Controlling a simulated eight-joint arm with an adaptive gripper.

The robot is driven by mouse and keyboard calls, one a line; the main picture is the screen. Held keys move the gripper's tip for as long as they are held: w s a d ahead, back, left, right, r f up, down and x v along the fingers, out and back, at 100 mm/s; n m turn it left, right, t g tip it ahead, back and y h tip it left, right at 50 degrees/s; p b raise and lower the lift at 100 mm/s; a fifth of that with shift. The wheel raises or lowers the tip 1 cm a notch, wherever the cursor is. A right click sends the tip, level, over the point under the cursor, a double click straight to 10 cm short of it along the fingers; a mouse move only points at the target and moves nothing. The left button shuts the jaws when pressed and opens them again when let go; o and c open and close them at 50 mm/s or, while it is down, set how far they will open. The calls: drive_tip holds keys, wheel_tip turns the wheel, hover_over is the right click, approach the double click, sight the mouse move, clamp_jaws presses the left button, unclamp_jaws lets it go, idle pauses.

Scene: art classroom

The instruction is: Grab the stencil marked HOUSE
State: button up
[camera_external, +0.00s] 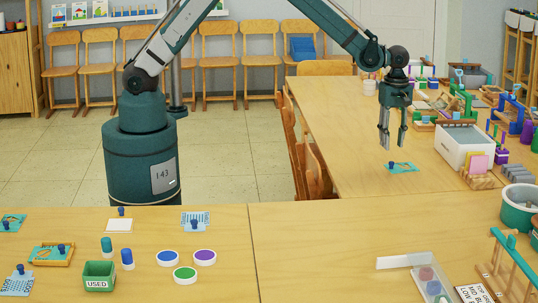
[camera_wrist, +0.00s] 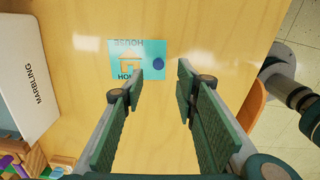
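The stencil marked HOUSE (camera_wrist: 128,60) is a teal sheet with a house-shaped cut-out and a dark blue knob (camera_wrist: 158,63) near one end. It lies flat on the long wooden table, and it also shows in the external view (camera_external: 403,168). My gripper (camera_wrist: 160,75) is open and empty, pointing down above the stencil. In the wrist view the knob lies between the fingertips, a little beyond them. In the external view my gripper (camera_external: 393,146) is above the table, just over the stencil and apart from it. The left finger covers a small part of the stencil's lower lettering.
A white box labelled MARBLING (camera_wrist: 28,75) stands left of the stencil in the wrist view. Wooden racks and craft items crowd the table's right side. A chair (camera_external: 315,170) stands at the table's left edge. Other knobbed stencils (camera_external: 196,219) lie on the front table. Table around the stencil is clear.

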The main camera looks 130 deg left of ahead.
sight(392, 162)
drive_tip(key=shift+f, duration=1.3)
drive_tip(key=shift+w+a+f+b, duration=0.1)
drive_tip(key=shift+f+b, duration=0.35)
drive_tip(key=shift+f, duration=0.9)
drive_tip(key=shift+w+f+b, duration=0.1)
drive_tip(key=shift+f+b, duration=0.35)
drive_tip(key=shift+f, duration=0.85)
drive_tip(key=c, duration=0.9)
